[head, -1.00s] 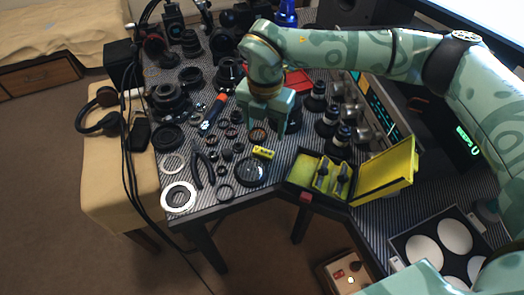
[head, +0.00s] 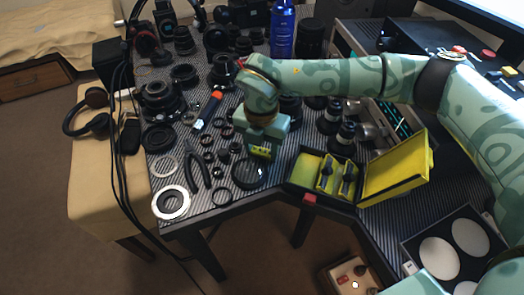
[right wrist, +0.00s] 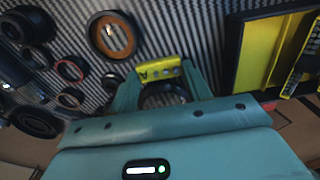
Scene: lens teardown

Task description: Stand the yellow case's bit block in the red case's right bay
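The yellow bit block (head: 260,152), marked with an A, lies on the striped mat just behind a round lens. It also shows in the right wrist view (right wrist: 158,71), with holes in its face. My right gripper (head: 261,148) is down over it, one finger at each end. The fingertips look close against the block, but I cannot tell whether they grip it. The yellow case (head: 307,168) stands open at the table's front edge, its lid (head: 396,170) tilted to the right. I cannot make out the red case now. My left gripper is not in view.
Lens rings, black pliers (head: 196,171) and a screwdriver (head: 208,112) lie left of the gripper. The round lens (head: 249,173) is close in front of the block. Dark lens barrels (head: 345,138) and a blue bottle (head: 283,30) stand behind.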

